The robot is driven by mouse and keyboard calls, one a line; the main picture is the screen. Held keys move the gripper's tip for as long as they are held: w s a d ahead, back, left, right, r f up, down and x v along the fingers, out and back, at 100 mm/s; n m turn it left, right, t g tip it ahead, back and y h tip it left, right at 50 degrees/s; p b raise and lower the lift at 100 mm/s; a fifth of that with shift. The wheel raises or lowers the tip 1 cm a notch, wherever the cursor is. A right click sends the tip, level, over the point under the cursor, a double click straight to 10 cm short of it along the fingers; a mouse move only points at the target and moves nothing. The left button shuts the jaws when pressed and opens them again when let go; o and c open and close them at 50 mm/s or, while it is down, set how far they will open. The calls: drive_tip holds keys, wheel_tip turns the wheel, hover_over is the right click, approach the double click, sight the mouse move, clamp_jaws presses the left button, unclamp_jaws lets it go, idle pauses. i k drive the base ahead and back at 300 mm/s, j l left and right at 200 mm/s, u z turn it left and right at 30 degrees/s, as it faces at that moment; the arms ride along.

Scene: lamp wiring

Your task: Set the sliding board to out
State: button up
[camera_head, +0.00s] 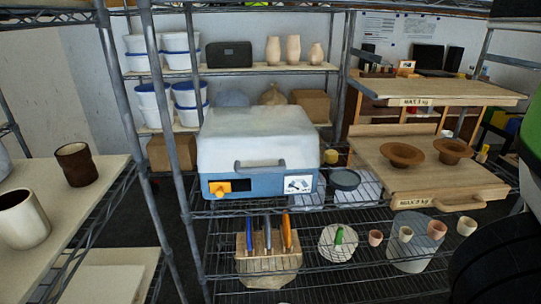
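The sliding board (400,180) is a light wooden panel at the right, below an upper wooden shelf (440,88). A bar handle (460,204) and a small lettered label (411,202) are on its front edge. Two brown wide-rimmed bowls (403,154) (453,150) stand on it towards the back. Much of its top shows in front of the upper shelf; I cannot tell how far it is drawn out. My gripper is not in view.
A white and blue lidded box (258,150) stands left of the board on the wire rack. Small pots (437,229) and a wooden tool holder (268,268) are on the level below. A dark and green shape fills the right edge. A rack post (166,150) rises at left.

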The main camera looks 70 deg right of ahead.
sight(432, 183)
drive_tip(key=z, duration=2.7)
